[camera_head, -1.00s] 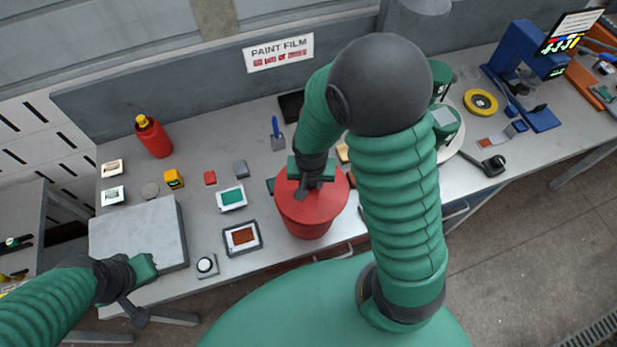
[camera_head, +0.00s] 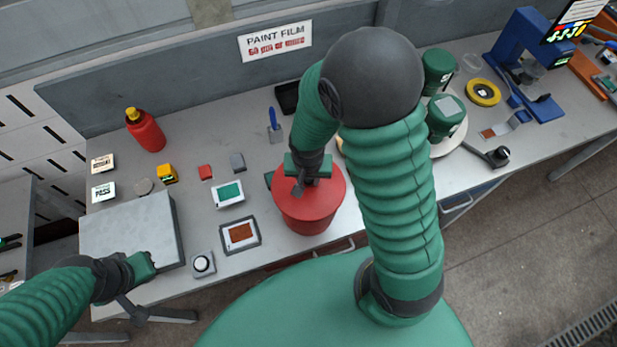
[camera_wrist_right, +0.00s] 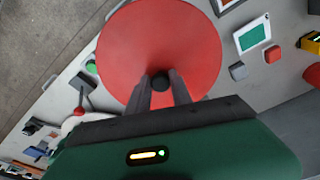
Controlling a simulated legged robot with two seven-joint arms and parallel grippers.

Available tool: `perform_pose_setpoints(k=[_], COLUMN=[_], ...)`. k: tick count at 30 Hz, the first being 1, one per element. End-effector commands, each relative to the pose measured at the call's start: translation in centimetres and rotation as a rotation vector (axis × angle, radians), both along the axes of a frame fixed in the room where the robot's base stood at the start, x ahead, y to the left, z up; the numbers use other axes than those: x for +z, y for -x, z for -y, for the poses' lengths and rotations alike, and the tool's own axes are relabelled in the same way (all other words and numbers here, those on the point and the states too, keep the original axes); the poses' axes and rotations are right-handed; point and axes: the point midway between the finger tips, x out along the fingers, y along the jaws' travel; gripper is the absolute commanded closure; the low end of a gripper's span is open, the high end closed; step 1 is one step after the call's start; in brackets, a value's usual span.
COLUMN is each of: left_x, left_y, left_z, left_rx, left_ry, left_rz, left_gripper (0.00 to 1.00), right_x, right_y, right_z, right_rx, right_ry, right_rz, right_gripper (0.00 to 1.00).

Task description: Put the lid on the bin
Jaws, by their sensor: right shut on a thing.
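The red bin (camera_head: 308,222) stands at the front edge of the bench in the head view. The red lid (camera_head: 325,192) is a flat disc over the bin's mouth. In the right wrist view the lid (camera_wrist_right: 160,45) fills the upper middle, with a dark round knob (camera_wrist_right: 160,82). My right gripper (camera_head: 299,187) is above the lid, its fingers (camera_wrist_right: 161,90) shut on the knob. Whether the lid is fully seated all round cannot be told. My left gripper (camera_head: 150,268) is at the front left, beside a grey slab; its finger opening is not clear.
A grey slab (camera_head: 130,232) lies at the bench's left. Small framed plates (camera_head: 240,235), a white button (camera_head: 202,264) and coloured blocks (camera_head: 205,172) lie left of the bin. A red bottle (camera_head: 146,132) stands behind. Green canisters (camera_head: 446,118) stand to the right.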

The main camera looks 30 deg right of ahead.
Motion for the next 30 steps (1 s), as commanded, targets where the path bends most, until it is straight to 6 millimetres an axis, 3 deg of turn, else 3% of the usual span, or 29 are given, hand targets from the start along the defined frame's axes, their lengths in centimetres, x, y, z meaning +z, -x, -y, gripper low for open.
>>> perform_pose_setpoints(k=[2, 3, 8, 16, 20, 23, 30], left_x=[-0.2, -0.1, -0.1, -0.1, -0.2, -0.4, -1.0], left_y=[0.0, 0.0, 0.0, 0.0, 0.0, 0.0, 0.0], left_z=[0.0, 0.0, 0.0, 0.0, 0.0, 0.0, 0.0], left_rx=[0.0, 0.0, 0.0, 0.0, 0.0, 0.0, 0.0], left_ry=[0.0, 0.0, 0.0, 0.0, 0.0, 0.0, 0.0], left_rz=[0.0, 0.0, 0.0, 0.0, 0.0, 0.0, 0.0], left_gripper=[1.0, 1.0, 1.0, 1.0, 1.0, 1.0, 1.0], right_x=[-0.2, -0.1, -0.1, -0.1, 0.8, 2.7, 9.7], right_y=[0.1, 0.1, 0.1, 0.0, 0.1, 0.3, 1.2], right_z=[0.0, 0.0, 0.0, 0.0, -0.1, -0.3, -1.0], right_rx=[0.0, 0.0, 0.0, 0.0, 0.0, 0.0, 0.001], right_ry=[0.0, 0.0, 0.0, 0.0, 0.0, -0.001, 0.0], right_rz=[0.0, 0.001, 0.001, 0.0, 0.003, 0.007, 0.011], right_gripper=[1.0, 0.69, 0.49, 0.49, 0.49, 0.49, 0.49])
